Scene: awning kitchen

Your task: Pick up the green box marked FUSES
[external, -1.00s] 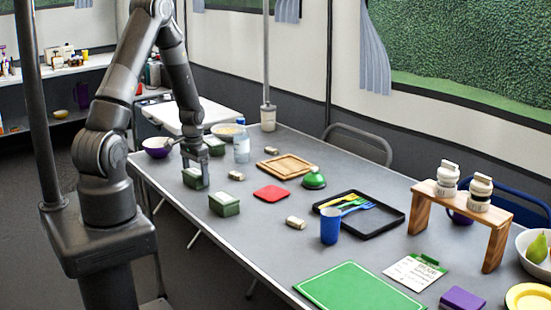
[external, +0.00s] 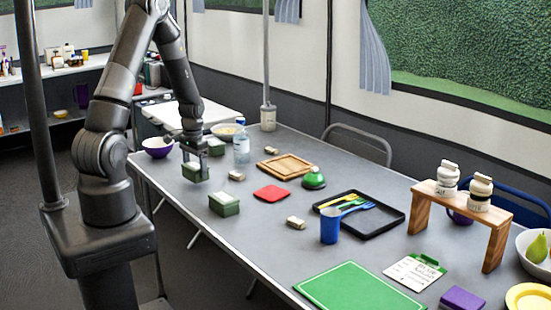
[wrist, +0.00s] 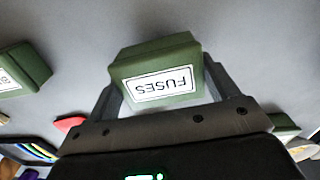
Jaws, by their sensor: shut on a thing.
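The green box marked FUSES (wrist: 155,57) is between the fingers of my gripper (wrist: 160,85) in the wrist view, its white label upside down there. In the external view my gripper (external: 194,165) is shut on this green box (external: 195,173) and holds it a little above the table, at the left end. A second green box (external: 224,203) stands on the table nearer the camera. It also shows in the wrist view (wrist: 22,68) at the left, with a label partly cut off. A third green box (external: 216,147) is behind my gripper, partly hidden.
A purple bowl (external: 158,147) stands left of the held box and a clear bottle (external: 241,148) to its right. A red mat (external: 272,193), wooden board (external: 284,167) and black tray (external: 388,222) lie further right. Grey table (external: 262,233) is bare near the front edge.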

